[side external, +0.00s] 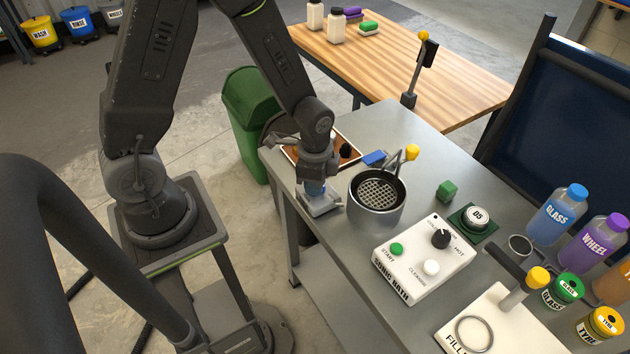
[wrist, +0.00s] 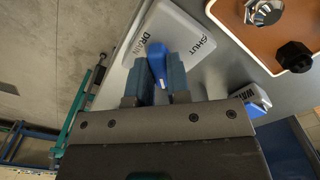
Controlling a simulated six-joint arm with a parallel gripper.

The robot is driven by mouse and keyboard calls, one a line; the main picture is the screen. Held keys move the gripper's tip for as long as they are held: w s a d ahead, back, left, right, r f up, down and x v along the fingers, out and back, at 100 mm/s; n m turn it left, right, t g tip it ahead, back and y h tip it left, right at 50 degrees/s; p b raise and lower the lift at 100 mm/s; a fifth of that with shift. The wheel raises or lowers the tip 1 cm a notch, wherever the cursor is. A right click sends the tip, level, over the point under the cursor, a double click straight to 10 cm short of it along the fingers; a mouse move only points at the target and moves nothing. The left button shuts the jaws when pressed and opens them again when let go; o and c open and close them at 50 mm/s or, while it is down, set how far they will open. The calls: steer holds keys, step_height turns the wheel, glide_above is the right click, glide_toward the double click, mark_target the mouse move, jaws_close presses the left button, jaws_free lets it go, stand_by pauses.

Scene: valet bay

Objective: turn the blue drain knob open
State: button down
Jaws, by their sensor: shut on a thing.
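The blue drain knob (wrist: 157,58) stands on a white plate (wrist: 183,30) marked DRAIN and SHUT in the wrist view. My gripper (wrist: 161,72) is shut on the knob, one finger on each side of it. The knob's long part lies roughly in line with the fingers; its base and any open mark are hidden. In the side view my gripper (side external: 316,188) points down onto the plate (side external: 322,206) at the bench's near left end. The knob is mostly hidden there.
An orange-lined tray (wrist: 230,16) with a metal nut and a black knob lies beside the plate. A blue-and-white block (wrist: 250,98) is close by. A metal pot (side external: 377,212) and a white control box (side external: 425,268) stand to the right in the side view.

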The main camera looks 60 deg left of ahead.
steer(key=c, duration=1.1)
jaws_free()
step_height(320, 180, up, 14)
steer(key=shift+f, duration=0.1)
